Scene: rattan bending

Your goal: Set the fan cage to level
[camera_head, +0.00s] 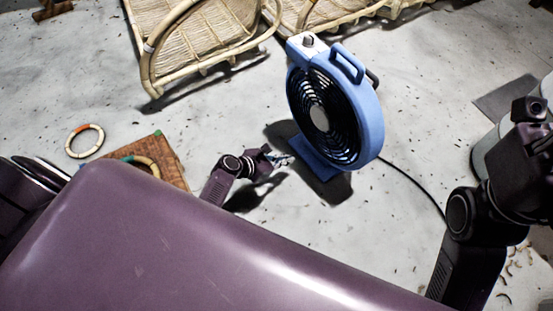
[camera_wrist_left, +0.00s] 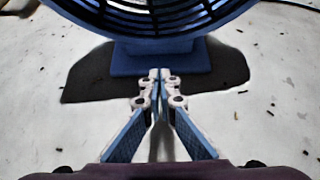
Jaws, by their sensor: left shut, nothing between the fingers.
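The blue fan stands on the floor in the head view, with its round black cage (camera_head: 322,118) facing left and toward me. I cannot tell its exact tilt. A blue handle (camera_head: 347,62) and a white box with a dark knob (camera_head: 307,42) sit on its top. Its flat blue base (camera_head: 316,163) rests on the floor. My left gripper (camera_head: 280,159) is low, just left of the base. In the left wrist view its fingertips (camera_wrist_left: 160,76) are together and empty, pointing at the base (camera_wrist_left: 160,58) below the cage's lower rim (camera_wrist_left: 150,30). My right arm's wrist (camera_head: 530,150) is at the right; its fingers are not visible.
Rattan furniture (camera_head: 200,45) stands behind at the upper left. A ring (camera_head: 85,141) and a brown woven board (camera_head: 172,160) lie at the left. A black cable (camera_head: 415,178) runs right from the fan. Grey containers (camera_head: 484,150) stand by my right arm.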

